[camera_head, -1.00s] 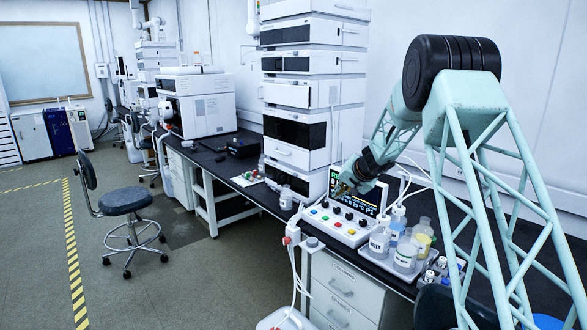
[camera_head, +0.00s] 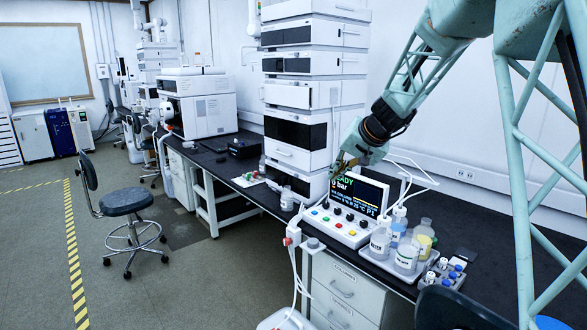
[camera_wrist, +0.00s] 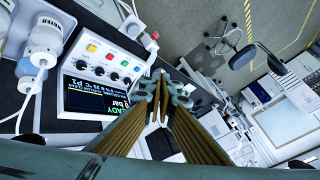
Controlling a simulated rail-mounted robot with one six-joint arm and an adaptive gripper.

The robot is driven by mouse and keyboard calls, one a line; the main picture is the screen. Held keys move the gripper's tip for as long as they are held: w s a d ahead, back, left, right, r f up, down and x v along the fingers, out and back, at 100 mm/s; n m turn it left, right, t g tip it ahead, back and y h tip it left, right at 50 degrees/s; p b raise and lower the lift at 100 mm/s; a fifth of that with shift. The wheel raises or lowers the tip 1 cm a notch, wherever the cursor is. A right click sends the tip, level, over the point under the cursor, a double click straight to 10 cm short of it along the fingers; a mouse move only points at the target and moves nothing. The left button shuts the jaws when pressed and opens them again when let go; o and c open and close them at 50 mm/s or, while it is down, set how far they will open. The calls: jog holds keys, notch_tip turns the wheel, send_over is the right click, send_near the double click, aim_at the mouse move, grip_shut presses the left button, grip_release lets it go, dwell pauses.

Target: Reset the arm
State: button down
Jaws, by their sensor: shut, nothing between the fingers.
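My gripper (camera_head: 338,173) is at the end of my pale green lattice arm, which reaches in from the upper right. It is just above and behind the control box (camera_head: 345,217) with coloured buttons and a lit screen (camera_head: 357,193). In the wrist view my gripper (camera_wrist: 160,95) has its brass-coloured fingers together at the tips, with nothing held. The control box (camera_wrist: 110,62) shows to the left of the fingers there, and its screen (camera_wrist: 92,96) is partly cut off by my fingers.
A white tray (camera_head: 382,262) of labelled bottles stands right of the control box. A tall stack of white instruments (camera_head: 302,95) stands behind it to the left. A stool (camera_head: 126,203) stands on the open floor.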

jog(key=s+r+n+g, duration=0.1)
jog(key=s+r, duration=0.2)
jog(key=s, duration=0.8)
jog(key=s+a+r, duration=0.1)
jog(key=s+r, duration=0.3)
jog(key=s, duration=0.7)
jog(key=s+r+n+g, duration=0.1)
jog(key=s+r, duration=0.2)
jog(key=s, duration=0.8)
jog(key=s+d+f+h, duration=0.1)
jog(key=s+d, duration=0.1)
jog(key=s, duration=0.9)
jog(key=s+d+f+g+h, duration=0.1)
jog(key=s+d+f, duration=0.1)
jog(key=s, duration=1)
jog(key=s+d+f+h, duration=0.2)
jog(key=s+d, duration=0.2)
jog(key=s, duration=0.8)
jog(key=shift+s+f+n, duration=0.15)
jog(key=shift+n, duration=0.15)
